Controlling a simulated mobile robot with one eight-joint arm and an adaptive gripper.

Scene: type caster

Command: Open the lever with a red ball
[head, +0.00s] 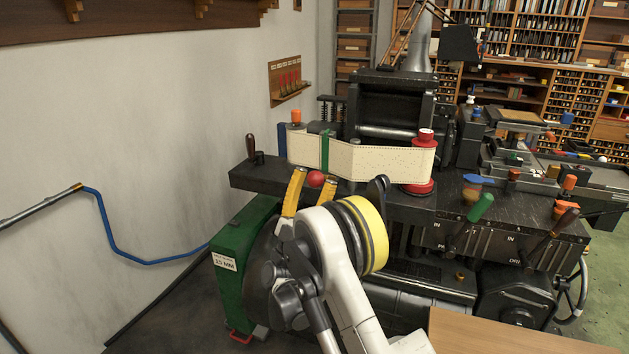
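The red ball (315,179) shows at the front left of the black machine, just below the cream paper band. Its lever is hidden from this view, behind my gripper and arm. My gripper (313,185) has two yellow curved fingers, set apart, and the ball appears between their tips. I cannot tell whether the fingers touch the ball or are only around it.
The black machine (260,178) carries a cream band (375,162) and a red-and-white spool (422,165). A dark-handled lever (251,147) stands at its left end and a green-handled lever (480,207) at right. A green box (233,262) stands below. A wooden tabletop (500,335) is at the front right.

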